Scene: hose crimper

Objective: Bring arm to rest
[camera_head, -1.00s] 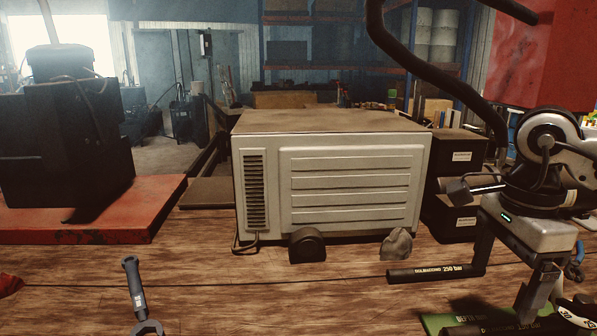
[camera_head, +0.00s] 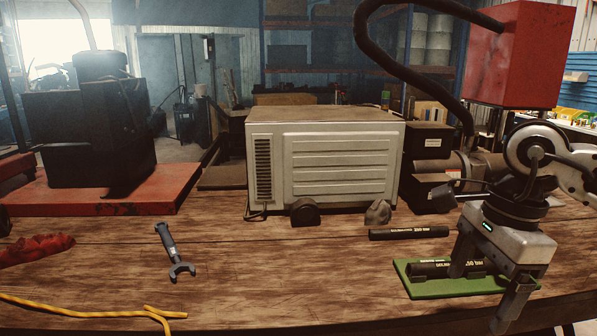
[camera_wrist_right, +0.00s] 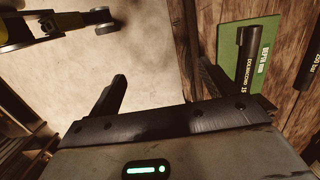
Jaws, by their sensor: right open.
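My right gripper (camera_head: 488,284) is open and points down at the front right of the workbench (camera_head: 330,270). In the wrist view nothing is between its fingers (camera_wrist_right: 163,72); the floor shows there, past the bench edge. A green board (camera_head: 438,288) lies at the front right of the bench, with a black hose piece (camera_head: 430,268) on it, partly hidden behind a finger. In the wrist view this hose (camera_wrist_right: 247,62) lies to the right of the right finger, apart from it. Another black hose (camera_head: 408,233) lies on the bench behind the board. My left gripper is out of view.
A beige metal box (camera_head: 335,165) stands at the bench back, with dark boxes (camera_head: 428,142) beside it. A wrench (camera_head: 174,250), a red cloth (camera_head: 38,250) and a yellow cord (camera_head: 85,308) lie left. A black machine (camera_head: 95,130) stands on a red slab. The bench middle is clear.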

